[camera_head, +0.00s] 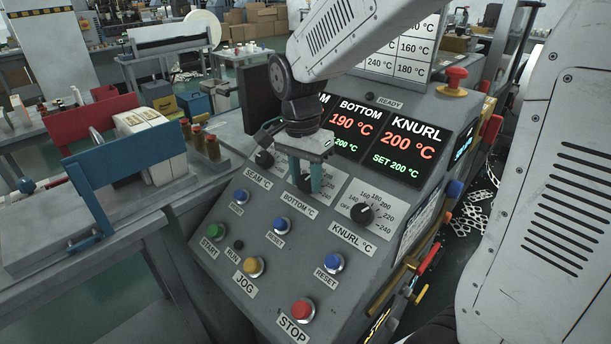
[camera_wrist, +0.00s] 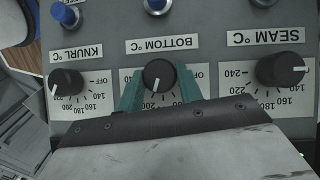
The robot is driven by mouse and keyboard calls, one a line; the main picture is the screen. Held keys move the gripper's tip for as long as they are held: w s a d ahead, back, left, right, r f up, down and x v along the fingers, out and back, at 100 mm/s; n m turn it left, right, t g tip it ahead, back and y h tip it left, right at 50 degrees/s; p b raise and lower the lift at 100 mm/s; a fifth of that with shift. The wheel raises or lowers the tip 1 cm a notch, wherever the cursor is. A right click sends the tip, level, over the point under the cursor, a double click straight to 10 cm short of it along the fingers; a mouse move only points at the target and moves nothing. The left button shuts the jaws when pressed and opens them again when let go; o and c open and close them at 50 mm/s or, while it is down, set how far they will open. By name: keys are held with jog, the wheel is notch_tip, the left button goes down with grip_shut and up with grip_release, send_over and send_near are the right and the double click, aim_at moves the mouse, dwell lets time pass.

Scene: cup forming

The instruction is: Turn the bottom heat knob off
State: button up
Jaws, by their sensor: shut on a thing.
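The black bottom heat knob (camera_wrist: 158,75) sits under the BOTTOM °C label (camera_wrist: 161,44) in the upside-down wrist view. Its white pointer line points down and slightly left, away from the OFF mark on the right of its dial. My gripper (camera_wrist: 159,84) has its two teal fingers on either side of the knob and is shut on it. In the head view, my gripper (camera_head: 305,178) covers most of this knob and its dial. The bottom display (camera_head: 352,123) reads 190 °C in red, with a green 200 °C below.
The knurl knob (camera_head: 362,213) and seam knob (camera_head: 264,159) flank the bottom knob. Blue buttons, a green START button (camera_head: 216,231), a yellow JOG button (camera_head: 253,266) and a red STOP button (camera_head: 303,311) sit lower on the panel. A red mushroom button (camera_head: 455,78) stands above the displays.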

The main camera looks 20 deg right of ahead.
jog(key=n, duration=0.1)
jog(key=n+g+h, duration=0.1)
jog(key=n, duration=0.1)
jog(key=n+g+h, duration=0.1)
jog(key=shift+w+a+n, duration=0.2)
jog(key=shift+w+n, duration=0.05)
jog(key=shift+n, duration=0.05)
jog(key=n+g+h, duration=0.1)
jog(key=n, duration=0.1)
jog(key=n+h, duration=0.1)
jog(key=n, duration=0.1)
jog(key=shift+a+f+n+g+h, duration=0.2)
jog(key=shift+n+g+h, duration=0.1)
jog(key=shift+g+h, duration=0.1)
jog(key=n+h, duration=0.3)
jog(key=n, duration=0.2)
jog(key=shift+a, duration=0.15)
jog(key=n+h, duration=0.1)
jog(key=n, duration=0.1)
jog(key=n+t+h, duration=0.1)
jog(key=n+h, duration=0.1)
jog(key=n, duration=0.1)
jog(key=shift+s+a+f, duration=0.1)
jog(key=shift+f, duration=0.05)
jog(key=shift+n+t, duration=0.3)
jog(key=shift+t, duration=0.1)
jog(key=o, duration=1)
jog(key=v, duration=0.7)
jog(key=shift+a, duration=0.45)
